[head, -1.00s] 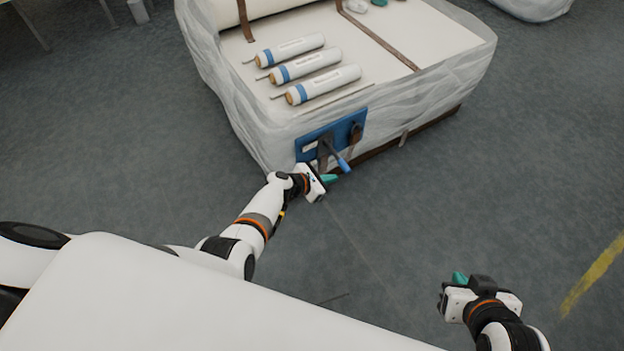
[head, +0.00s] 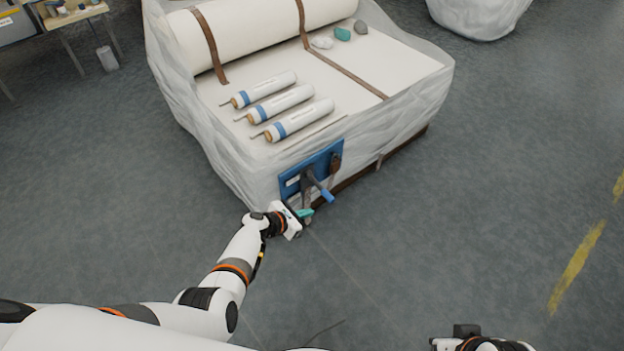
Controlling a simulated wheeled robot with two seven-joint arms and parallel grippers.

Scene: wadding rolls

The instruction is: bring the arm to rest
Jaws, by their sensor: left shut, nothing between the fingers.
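My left gripper (head: 303,215) is shut and empty, with its green fingertips just in front of the lower edge of the wrapped bale (head: 222,165). It is below the blue panel (head: 325,164) on the bale's front, which carries a handle with a blue grip (head: 327,196). I cannot tell whether the fingertips touch anything there. My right gripper (head: 466,331) is partly in view at the bottom edge, and its fingers do not show clearly.
Several white tubes with blue bands, one of them nearest the front (head: 305,119), lie on the bale before a strapped white roll (head: 260,27). A table (head: 75,14) and bin (head: 107,58) stand at top left.

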